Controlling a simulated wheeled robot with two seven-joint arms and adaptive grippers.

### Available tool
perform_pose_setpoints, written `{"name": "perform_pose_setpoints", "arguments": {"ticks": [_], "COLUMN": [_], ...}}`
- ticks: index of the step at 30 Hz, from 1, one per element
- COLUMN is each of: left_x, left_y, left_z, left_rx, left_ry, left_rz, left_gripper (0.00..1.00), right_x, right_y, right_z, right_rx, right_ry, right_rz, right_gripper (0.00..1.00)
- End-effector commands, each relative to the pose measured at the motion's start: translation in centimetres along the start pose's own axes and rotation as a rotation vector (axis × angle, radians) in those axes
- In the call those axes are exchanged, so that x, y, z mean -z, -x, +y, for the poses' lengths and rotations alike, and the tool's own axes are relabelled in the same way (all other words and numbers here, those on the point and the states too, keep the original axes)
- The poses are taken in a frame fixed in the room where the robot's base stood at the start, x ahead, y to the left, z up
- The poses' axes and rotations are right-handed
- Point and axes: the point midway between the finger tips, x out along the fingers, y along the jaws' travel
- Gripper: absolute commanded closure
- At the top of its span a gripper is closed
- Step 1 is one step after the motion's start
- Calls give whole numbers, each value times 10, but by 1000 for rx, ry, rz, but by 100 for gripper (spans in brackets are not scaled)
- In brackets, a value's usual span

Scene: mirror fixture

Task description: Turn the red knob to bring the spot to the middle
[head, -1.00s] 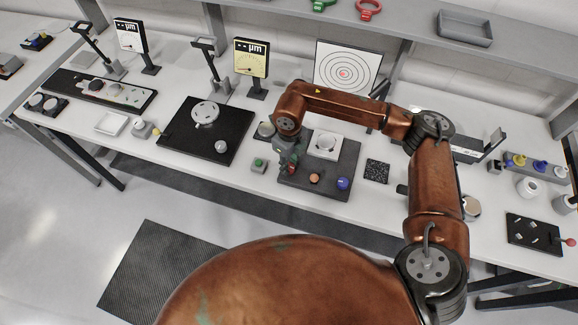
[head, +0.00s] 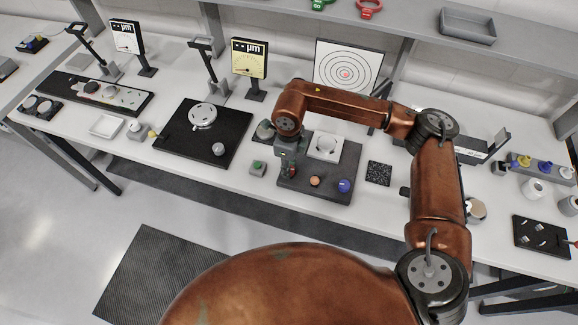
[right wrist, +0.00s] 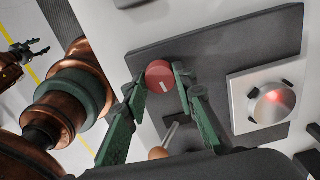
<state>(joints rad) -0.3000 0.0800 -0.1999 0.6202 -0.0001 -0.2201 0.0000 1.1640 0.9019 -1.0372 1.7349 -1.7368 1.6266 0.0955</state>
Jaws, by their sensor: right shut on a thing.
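The red knob (right wrist: 160,76) has a pale mark on its top and sits on the dark grey base plate (right wrist: 215,50). My right gripper (right wrist: 159,79) is shut on the knob, with one finger on each side. In the head view this gripper (head: 289,166) hides most of the knob. The round mirror (right wrist: 273,103) sits in a pale square mount and shows a red glow. The target board (head: 340,50) has black rings, and the red spot (head: 346,74) lies near their centre. My left gripper (right wrist: 30,52) appears at the wrist view's upper left, fingers apart and empty.
An orange knob (head: 315,181) and a blue knob (head: 344,186) stand along the plate's front edge. A small box with a green button (head: 257,168) is left of the plate. A dark speckled square (head: 378,173) lies to the right.

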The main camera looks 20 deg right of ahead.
Motion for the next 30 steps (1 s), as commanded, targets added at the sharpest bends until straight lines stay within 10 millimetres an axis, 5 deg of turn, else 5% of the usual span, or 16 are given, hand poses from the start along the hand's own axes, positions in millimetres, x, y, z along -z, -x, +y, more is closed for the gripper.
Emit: {"name": "perform_pose_setpoints", "arguments": {"ticks": [3,4,11,22,30], "left_x": [0,0,0,-2,0], "left_y": [0,0,0,0,0], "left_z": [0,0,0,-2,0], "left_rx": [0,0,0,1,0], "left_ry": [0,0,0,0,0], "left_rz": [0,0,0,-2,0], "left_gripper": [57,57,57,57,57], "right_x": [0,0,0,0,-1], "right_y": [1,1,0,7,56], "right_z": [-1,-1,-1,-1,-1], "right_rx": [2,2,1,2,4], "right_ry": [-2,-2,-2,-2,-1], "right_rz": [0,0,0,-1,-3], "right_gripper": [99,73,57,57,57]}}
